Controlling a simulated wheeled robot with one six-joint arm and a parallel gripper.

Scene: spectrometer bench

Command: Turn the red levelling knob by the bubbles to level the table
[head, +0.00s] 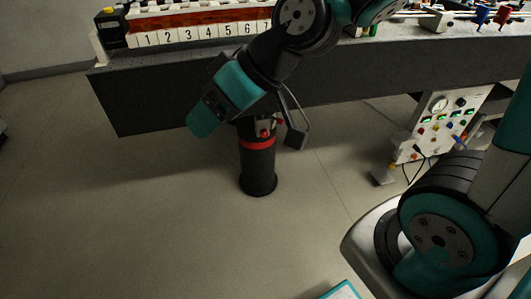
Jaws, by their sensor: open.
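The optical table (160,100) has a thick dark slab that runs across the upper part of the head view. Below it a black cylindrical leg (258,172) stands on the floor. A red band (257,144) rings the leg near its top and looks like the levelling knob. My gripper (276,130) is open just under the slab's lower edge, at the top of the leg. One dark finger shows right of the leg, apart from the red band; the other is hard to make out. I cannot make out the bubbles.
A row of numbered white blocks (205,34) stands on the table. A white panel with a gauge and knobs (436,118) stands below the table at right. The floor (150,210) left of the leg is clear.

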